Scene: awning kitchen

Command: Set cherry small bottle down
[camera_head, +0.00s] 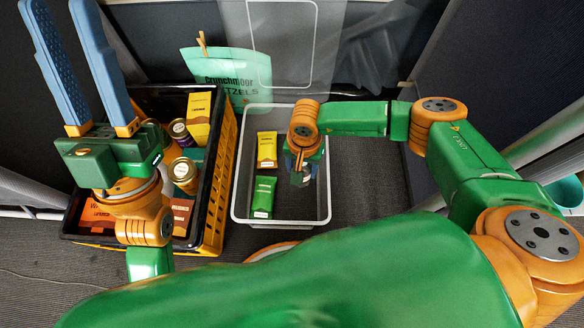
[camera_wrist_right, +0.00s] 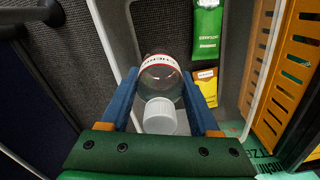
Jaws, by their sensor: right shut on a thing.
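The cherry small bottle (camera_wrist_right: 162,76) is clear with a white cap and a red-and-white label; it lies between the blue fingers of my right gripper (camera_wrist_right: 160,85) in the right wrist view. In the head view my right gripper (camera_head: 303,163) points down over the right half of the grey bin (camera_head: 238,170), and the bottle is mostly hidden beneath it. I cannot tell whether the bottle touches the bin floor. My left gripper (camera_head: 62,8) is raised at the left, its long blue fingers apart and empty.
In the bin's left half lie a yellow packet (camera_head: 267,150) and a green packet (camera_head: 263,197). The bin's right side shows bare floor. A yellow-and-black crate (camera_head: 222,165) with jars and boxes stands to the left. A pretzel bag (camera_head: 222,72) stands behind.

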